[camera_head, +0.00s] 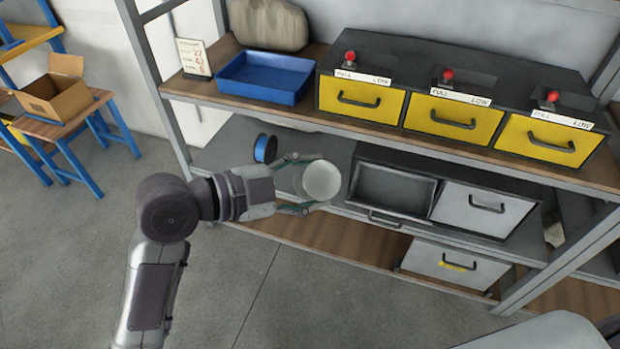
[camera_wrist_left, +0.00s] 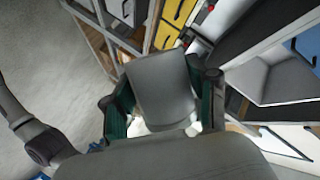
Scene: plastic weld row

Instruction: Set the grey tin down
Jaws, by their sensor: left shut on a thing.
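The grey tin (camera_head: 321,180) is a pale round can, seen from above at an angle in the head view, in front of the middle grey shelf (camera_head: 225,157). My left gripper (camera_head: 304,184) is shut on it, with one finger on each side. In the left wrist view the tin (camera_wrist_left: 160,88) fills the middle, between the green-padded fingers of the left gripper (camera_wrist_left: 160,100). The tin's underside is hidden, so I cannot tell whether it touches the shelf. My right gripper is not in view.
A blue spool (camera_head: 265,148) stands on the middle shelf left of the tin. Grey drawers, one open (camera_head: 393,190), stand to its right. Above are a blue tray (camera_head: 264,77) and yellow drawers (camera_head: 362,99). The shelf's left part looks clear.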

